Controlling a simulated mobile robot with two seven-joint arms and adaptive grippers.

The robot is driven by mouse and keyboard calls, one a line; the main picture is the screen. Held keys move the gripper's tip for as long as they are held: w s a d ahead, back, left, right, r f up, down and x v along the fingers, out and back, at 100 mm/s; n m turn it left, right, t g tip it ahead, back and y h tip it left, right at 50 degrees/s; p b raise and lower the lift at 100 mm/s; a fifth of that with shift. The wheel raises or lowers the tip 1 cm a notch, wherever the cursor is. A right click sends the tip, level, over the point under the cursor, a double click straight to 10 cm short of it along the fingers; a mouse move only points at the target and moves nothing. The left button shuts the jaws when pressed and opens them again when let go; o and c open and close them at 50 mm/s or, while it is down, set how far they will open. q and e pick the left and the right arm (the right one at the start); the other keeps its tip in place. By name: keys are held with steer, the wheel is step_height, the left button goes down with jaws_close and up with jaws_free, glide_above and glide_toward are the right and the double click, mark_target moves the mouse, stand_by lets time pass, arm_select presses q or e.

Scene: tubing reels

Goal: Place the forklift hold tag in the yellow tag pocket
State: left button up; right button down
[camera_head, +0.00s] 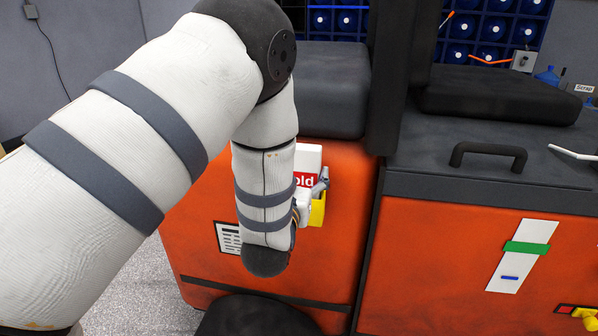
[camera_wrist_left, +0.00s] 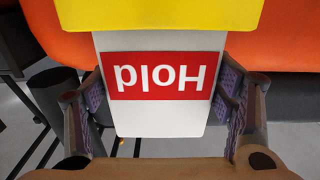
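The hold tag (camera_head: 309,157) is a white card with a red "Hold" label. In the head view it stands upright at the yellow tag pocket (camera_head: 317,213) on the orange body, partly hidden by my left arm. In the left wrist view the tag (camera_wrist_left: 160,122) appears upside down, and the yellow pocket (camera_wrist_left: 160,14) covers its far end. My left gripper (camera_wrist_left: 159,72) is open, its two fingers spread along the tag's side edges. Whether the fingertips touch the edges I cannot tell. My right gripper is not in view.
A white label sheet (camera_head: 229,238) is on the orange front left of my arm. A black seat-like block (camera_head: 335,90) is above. At right, an orange cabinet has a black handle (camera_head: 487,156) and a white strip (camera_head: 522,256). Blue racks (camera_head: 490,35) stand behind.

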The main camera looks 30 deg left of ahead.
arm_select(q)
steer(key=shift+o, duration=0.7)
steer(key=shift+r, duration=0.25)
steer(key=p+v, duration=0.1)
steer(key=v, duration=1.1)
steer(key=s+d+f+g+h, duration=0.1)
steer(key=s+f+g, duration=0.2)
steer(key=f, duration=0.4)
steer(key=s+f+m+g+h, duration=0.1)
steer(key=s+f+g, duration=0.15)
steer(key=f, duration=0.35)
steer(key=s+d+f+g+h, duration=0.1)
steer(key=s+f+g, duration=0.2)
steer(key=f, duration=0.4)
steer(key=s+d+f+m+g+h, duration=0.1)
steer(key=s+f+g, duration=0.2)
steer(key=s, duration=0.5)
steer(key=s+d+f+m+g+h, duration=0.1)
steer(key=s+f+g, duration=0.2)
steer(key=s, duration=0.6)
steer(key=s+d+f+g+h, duration=0.1)
steer(key=s+f+g, duration=0.3)
steer(key=s, duration=0.4)
steer(key=shift+s+d+m+g, duration=0.2)
steer(key=shift+s+m+g, duration=0.15)
steer(key=shift+s+m, duration=0.05)
